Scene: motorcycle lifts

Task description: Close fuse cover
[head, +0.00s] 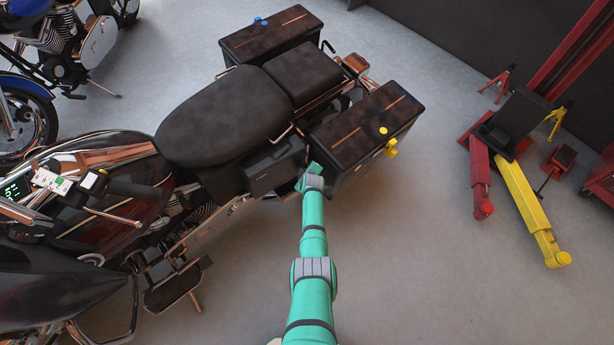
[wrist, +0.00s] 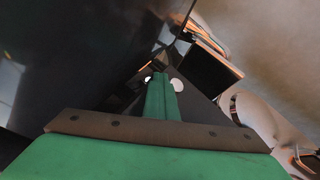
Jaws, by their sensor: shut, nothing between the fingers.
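The motorcycle (head: 215,115) stands at the left with its side toward me. A black box-like panel (head: 272,172) below the seat looks like the fuse cover; I cannot tell how far open it is. My green gripper (head: 305,178) is at the panel's right end, between it and the near saddlebag (head: 365,130). Touching or apart is unclear. In the wrist view my gripper's fingers (wrist: 162,98) are together and empty. A dark rectangular panel (wrist: 208,72) lies beyond them to the right, and a large dark surface (wrist: 75,60) fills the left.
The near saddlebag has a yellow latch (head: 391,148); the far saddlebag (head: 270,35) has a blue one. A red and yellow lift (head: 522,185) stands at the right. A second motorcycle (head: 50,55) is at the upper left. The floor at the lower right is clear.

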